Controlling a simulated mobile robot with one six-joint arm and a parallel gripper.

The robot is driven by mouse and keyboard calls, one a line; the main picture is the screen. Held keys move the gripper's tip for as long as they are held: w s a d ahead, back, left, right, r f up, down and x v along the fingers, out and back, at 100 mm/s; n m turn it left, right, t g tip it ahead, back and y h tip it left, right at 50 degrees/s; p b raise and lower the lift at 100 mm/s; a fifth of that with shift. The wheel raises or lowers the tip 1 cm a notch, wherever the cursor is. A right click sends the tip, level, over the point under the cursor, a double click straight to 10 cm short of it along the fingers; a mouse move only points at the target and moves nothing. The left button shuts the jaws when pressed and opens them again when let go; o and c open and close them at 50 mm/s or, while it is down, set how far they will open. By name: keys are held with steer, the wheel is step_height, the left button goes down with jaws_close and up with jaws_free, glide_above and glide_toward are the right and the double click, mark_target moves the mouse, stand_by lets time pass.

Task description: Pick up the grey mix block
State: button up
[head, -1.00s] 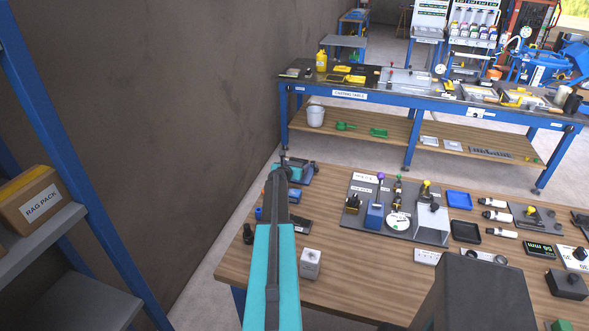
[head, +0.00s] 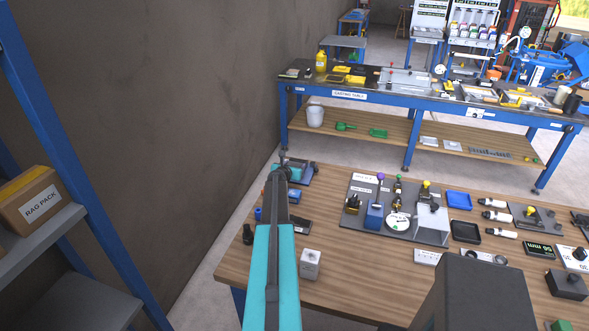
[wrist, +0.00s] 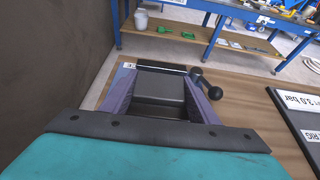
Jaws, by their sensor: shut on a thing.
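The grey mix block (wrist: 158,88) sits between the two purple fingers of my gripper (wrist: 160,80) in the wrist view. The fingers press on its left and right sides, so my gripper is shut on it. A dark base plate with a pale label shows just beyond the block; I cannot tell whether the block is clear of what lies below.
A dark ball-ended lever (wrist: 206,84) stands close to the right finger. A pale cube (head: 310,263) stands on the near table, right of my arm. A rig board (head: 372,222) with levers lies further right. A wall rises at left, and the blue casting table (head: 440,98) stands behind.

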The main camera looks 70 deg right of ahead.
steer(key=shift+r, duration=0.2)
steer(key=shift+r, duration=0.5)
steer(key=shift+a+r+b, duration=0.2)
steer(key=shift+r+b, duration=0.15)
steer(key=shift+r, duration=0.2)
steer(key=shift+a+r+b, duration=0.15)
steer(key=shift+r+b, duration=0.2)
steer(key=shift+r, duration=0.2)
steer(key=a+b, duration=0.1)
steer(key=a, duration=0.4)
steer(key=s+a+r+b, duration=0.1)
steer(key=a+b, duration=0.1)
steer(key=a, duration=0.3)
steer(key=s+a+b, duration=0.1)
steer(key=a+b, duration=0.1)
steer(key=a, duration=0.3)
steer(key=shift+r, duration=0.25)
